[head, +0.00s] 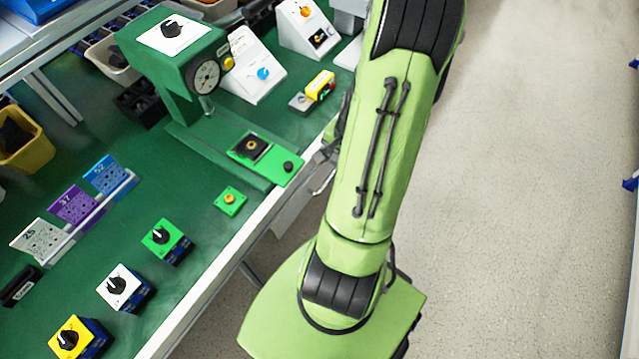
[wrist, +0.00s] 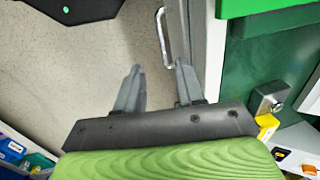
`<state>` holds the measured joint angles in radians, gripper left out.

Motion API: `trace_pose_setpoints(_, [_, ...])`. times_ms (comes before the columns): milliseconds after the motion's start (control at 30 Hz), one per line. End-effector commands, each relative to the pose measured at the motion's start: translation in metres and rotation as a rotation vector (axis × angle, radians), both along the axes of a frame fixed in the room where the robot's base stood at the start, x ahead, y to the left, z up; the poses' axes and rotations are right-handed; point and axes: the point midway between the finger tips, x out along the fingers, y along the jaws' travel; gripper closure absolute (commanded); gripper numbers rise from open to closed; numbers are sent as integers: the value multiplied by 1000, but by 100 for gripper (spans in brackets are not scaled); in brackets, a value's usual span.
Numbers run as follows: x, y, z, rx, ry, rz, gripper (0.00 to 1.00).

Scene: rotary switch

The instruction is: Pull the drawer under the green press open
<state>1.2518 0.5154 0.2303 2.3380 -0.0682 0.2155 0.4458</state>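The green press (head: 190,75) stands on the green workbench top, its base reaching to the bench's front edge. Below that edge in the head view is a pale drawer front (head: 292,212), partly hidden behind my arm. My gripper (wrist: 160,66) is open and empty. Its two grey fingers point toward the handle, whose near end appears between the fingertips. I cannot tell whether a finger touches it. The drawer looks shut. In the head view my arm hides most of the gripper.
Green, white and yellow switch boxes (head: 122,289) line the bench's front left. Several coloured cards (head: 75,207) stand behind them. White control boxes (head: 256,70) and a yellow-topped box (head: 318,86) stand right of the press. The floor (head: 520,200) at right is clear.

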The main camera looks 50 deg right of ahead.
Motion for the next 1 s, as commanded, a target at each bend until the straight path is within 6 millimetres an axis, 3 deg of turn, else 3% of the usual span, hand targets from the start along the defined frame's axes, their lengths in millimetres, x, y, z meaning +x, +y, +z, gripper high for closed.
trace_pose_setpoints(33, [2,2,-16,6,2,3,62])
trace_pose_setpoints(300, [15,3,-85,5,3,5,62])
trace_pose_setpoints(500, [24,4,-125,2,2,5,62])
trace_pose_setpoints(633, [27,4,-136,0,3,5,62])
trace_pose_setpoints(900, [27,3,-137,-2,3,5,62])
trace_pose_setpoints(1000, [27,3,-137,-2,3,5,76])
